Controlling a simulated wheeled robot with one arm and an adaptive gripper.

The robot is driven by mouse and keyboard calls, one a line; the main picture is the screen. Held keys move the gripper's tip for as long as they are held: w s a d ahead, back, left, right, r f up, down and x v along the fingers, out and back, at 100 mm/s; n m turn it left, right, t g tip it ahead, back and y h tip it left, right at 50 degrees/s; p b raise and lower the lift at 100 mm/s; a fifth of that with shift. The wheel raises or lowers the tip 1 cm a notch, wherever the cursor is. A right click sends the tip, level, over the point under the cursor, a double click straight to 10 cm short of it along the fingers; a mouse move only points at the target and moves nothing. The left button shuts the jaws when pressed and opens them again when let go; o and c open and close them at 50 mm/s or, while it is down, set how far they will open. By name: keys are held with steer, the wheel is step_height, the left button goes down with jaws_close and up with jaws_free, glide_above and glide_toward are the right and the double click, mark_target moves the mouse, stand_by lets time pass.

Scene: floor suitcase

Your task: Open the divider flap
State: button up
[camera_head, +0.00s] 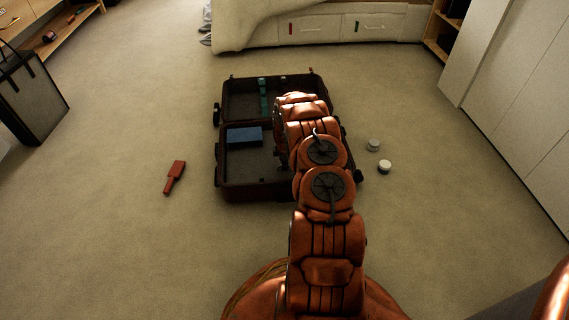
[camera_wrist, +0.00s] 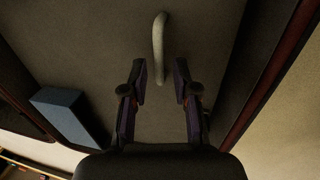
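The open suitcase (camera_head: 219,160) lies on the carpet, its two halves spread flat. In the wrist view a flat grey panel (camera_wrist: 110,35), which looks like the divider flap, fills the space ahead of my gripper. A pale curved pull loop (camera_wrist: 159,35) stands out on it. My gripper (camera_wrist: 160,70) is open, one finger on each side of the loop's lower end in the picture. No contact shows, and I cannot tell the depth gap. The flap looks closed. In the head view my arm hides the gripper and the loop.
A blue box (camera_head: 244,137) lies in the near half of the suitcase; it shows in the wrist view (camera_wrist: 70,115). A green item (camera_head: 264,95) is in the far half. A red brush-like object (camera_head: 175,177) and two small cans (camera_head: 384,167) lie on the carpet, with free floor around.

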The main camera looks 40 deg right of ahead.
jaws_close()
stand_by(0.3)
steer(key=shift+a, duration=0.1)
